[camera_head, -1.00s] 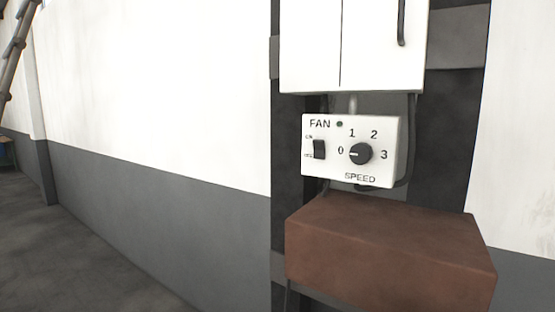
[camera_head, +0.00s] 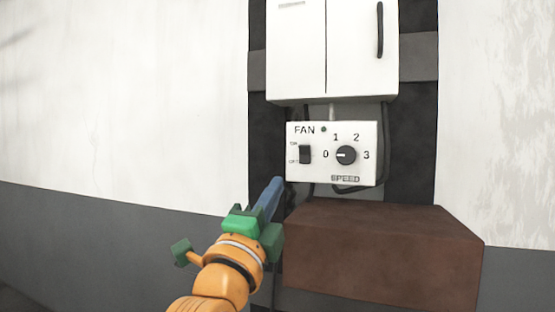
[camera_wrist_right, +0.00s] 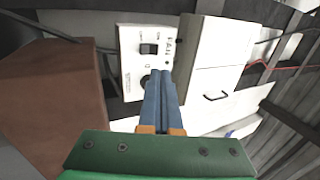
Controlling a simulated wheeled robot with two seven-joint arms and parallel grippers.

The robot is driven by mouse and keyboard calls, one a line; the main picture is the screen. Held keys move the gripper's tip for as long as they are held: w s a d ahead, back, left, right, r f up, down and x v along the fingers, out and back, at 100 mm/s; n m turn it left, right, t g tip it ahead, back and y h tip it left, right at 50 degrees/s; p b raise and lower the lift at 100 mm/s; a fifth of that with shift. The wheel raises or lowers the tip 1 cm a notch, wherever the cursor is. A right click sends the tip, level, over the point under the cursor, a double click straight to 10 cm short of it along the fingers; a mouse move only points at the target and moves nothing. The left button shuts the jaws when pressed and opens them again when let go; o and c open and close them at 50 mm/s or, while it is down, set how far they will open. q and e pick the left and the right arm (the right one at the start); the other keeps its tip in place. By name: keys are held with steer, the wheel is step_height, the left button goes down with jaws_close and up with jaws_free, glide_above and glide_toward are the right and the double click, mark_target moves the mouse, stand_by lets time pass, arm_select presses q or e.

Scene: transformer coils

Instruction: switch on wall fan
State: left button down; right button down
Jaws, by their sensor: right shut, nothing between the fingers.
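The white fan control box (camera_head: 310,172) hangs on the wall. It carries a black on/off rocker switch (camera_head: 305,154) at its left and a round black speed knob (camera_head: 346,155) whose white mark faces 0. A small dark greenish lamp (camera_head: 323,129) sits beside the word FAN. My right gripper (camera_head: 277,183) is shut and empty, its blue fingers just below and left of the box, apart from the switch in the picture. In the right wrist view the shut fingers (camera_wrist_right: 161,76) point toward the box (camera_wrist_right: 131,62); the switch (camera_wrist_right: 148,49) shows beyond the tips, and the knob is partly hidden. My left gripper is not in view.
A white cabinet (camera_head: 297,55) with a dark handle (camera_head: 380,30) hangs above the box. A brown block (camera_head: 380,255) juts out below it. Dark cables (camera_head: 384,140) run beside the box. The wall to the left is bare.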

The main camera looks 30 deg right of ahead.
steer(key=p, duration=1)
glide_toward(301, 147)
steer(key=x, duration=0.7)
steer(key=shift+a, duration=0.1)
